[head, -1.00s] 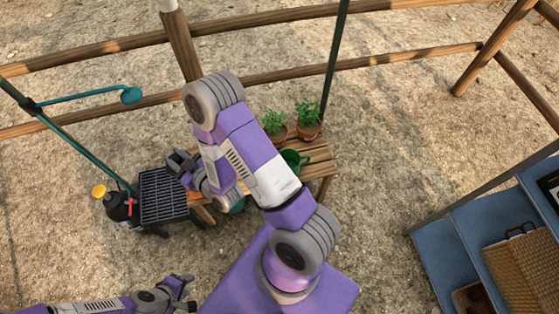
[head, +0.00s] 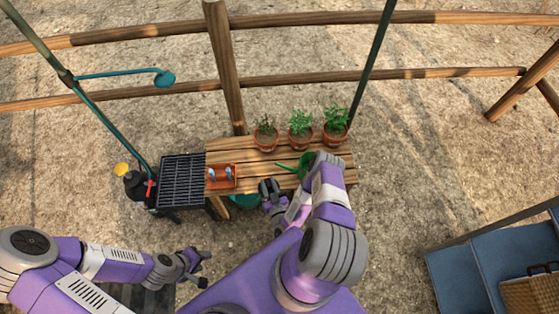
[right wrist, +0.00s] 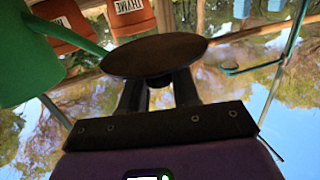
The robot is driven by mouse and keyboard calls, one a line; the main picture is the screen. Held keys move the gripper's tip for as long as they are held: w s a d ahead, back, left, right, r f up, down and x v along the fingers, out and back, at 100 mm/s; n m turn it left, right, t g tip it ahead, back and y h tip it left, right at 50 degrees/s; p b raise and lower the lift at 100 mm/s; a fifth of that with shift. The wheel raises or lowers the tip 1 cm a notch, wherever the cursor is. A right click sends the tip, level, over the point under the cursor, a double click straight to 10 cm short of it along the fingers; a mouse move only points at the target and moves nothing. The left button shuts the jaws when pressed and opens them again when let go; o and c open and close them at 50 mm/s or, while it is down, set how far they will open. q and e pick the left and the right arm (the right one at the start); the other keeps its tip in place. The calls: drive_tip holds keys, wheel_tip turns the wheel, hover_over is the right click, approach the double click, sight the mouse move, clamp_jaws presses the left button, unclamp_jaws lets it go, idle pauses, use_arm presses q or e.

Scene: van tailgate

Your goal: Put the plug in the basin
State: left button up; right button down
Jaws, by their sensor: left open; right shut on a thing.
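My right gripper (head: 268,188) is over the front edge of the slatted wooden bench. In the right wrist view its two fingers (right wrist: 160,88) are shut on a dark, round, flat disc, which looks like the plug (right wrist: 155,54). The disc is hard to make out in the head view. My left gripper (head: 197,268) is open and empty, low at the left, away from the bench. A teal rounded vessel (head: 245,201) shows under the bench front, mostly hidden; I cannot tell whether it is the basin.
Three potted herbs (head: 300,130) stand along the bench's back. A green watering can (head: 304,163) is right of my right gripper. An orange tray (head: 222,184) with blue-handled things sits at the bench's left. A black grate (head: 181,180) and dark bottle (head: 137,185) stand further left.

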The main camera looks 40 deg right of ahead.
drive_tip(key=s+a+f+m+g+h, duration=0.1)
drive_tip(key=s+f+m+h, duration=0.1)
drive_tip(key=s+f+h, duration=0.35)
drive_tip(key=y+b, duration=0.2)
hover_over(274, 172)
drive_tip(key=v, duration=0.4)
drive_tip(key=shift+f, duration=0.6)
drive_tip(key=b+x, duration=0.1)
drive_tip(key=x, duration=0.3)
drive_tip(key=shift+w+d, duration=0.1)
drive_tip(key=shift+f+b, duration=0.35)
drive_tip(key=shift+f, duration=0.25)
